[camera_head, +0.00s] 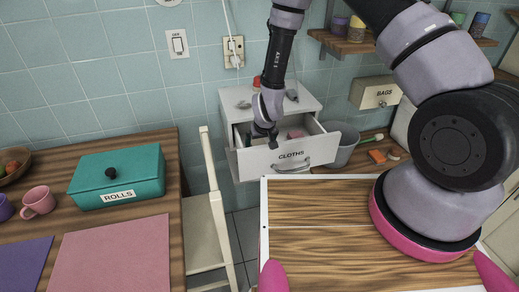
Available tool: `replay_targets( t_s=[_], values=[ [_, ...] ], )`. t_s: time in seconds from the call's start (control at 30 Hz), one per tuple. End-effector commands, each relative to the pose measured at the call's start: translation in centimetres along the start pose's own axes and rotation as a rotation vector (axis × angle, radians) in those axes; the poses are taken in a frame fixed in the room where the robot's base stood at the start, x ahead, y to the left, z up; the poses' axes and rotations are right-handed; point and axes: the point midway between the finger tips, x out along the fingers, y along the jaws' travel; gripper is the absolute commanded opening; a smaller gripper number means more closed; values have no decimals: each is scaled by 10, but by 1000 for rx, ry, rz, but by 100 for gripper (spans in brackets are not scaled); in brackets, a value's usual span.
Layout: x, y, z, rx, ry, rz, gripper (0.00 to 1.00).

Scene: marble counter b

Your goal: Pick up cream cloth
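A white cabinet (310,103) stands against the tiled wall, with its drawer labelled CLOTHS (318,154) pulled open. Inside the drawer I make out a pinkish item (295,134) and something dark green at the left, partly hidden by my arm. I cannot make out a cream cloth in this view. My gripper (270,138) points down at the open drawer, over or just inside its front left part. Its fingers are small and dark here, so I cannot tell if they are open, shut or holding anything.
A grey bin (343,147) stands right of the drawer. A cream chair (207,215) is between the drawer and the wooden table at left. That table holds a teal ROLLS box (118,178), a pink mug (38,201) and a pink mat (115,258). A BAGS box (376,93) is at right.

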Motion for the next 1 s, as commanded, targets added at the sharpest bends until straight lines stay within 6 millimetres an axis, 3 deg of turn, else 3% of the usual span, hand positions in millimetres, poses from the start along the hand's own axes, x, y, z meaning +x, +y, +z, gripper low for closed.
replay_targets(
  t_s=[0.03,0.07,0.2,0.27,0.63,1.0],
  values=[
    [0,0,0,0,0,0,100],
    [0,0,0,0,0,0,92],
    [0,0,0,0,0,0,39],
    [0,0,0,0,0,0,20],
    [-3,1,-2,0,1,0,19],
    [-19,12,-13,3,1,2,19]
  ],
)
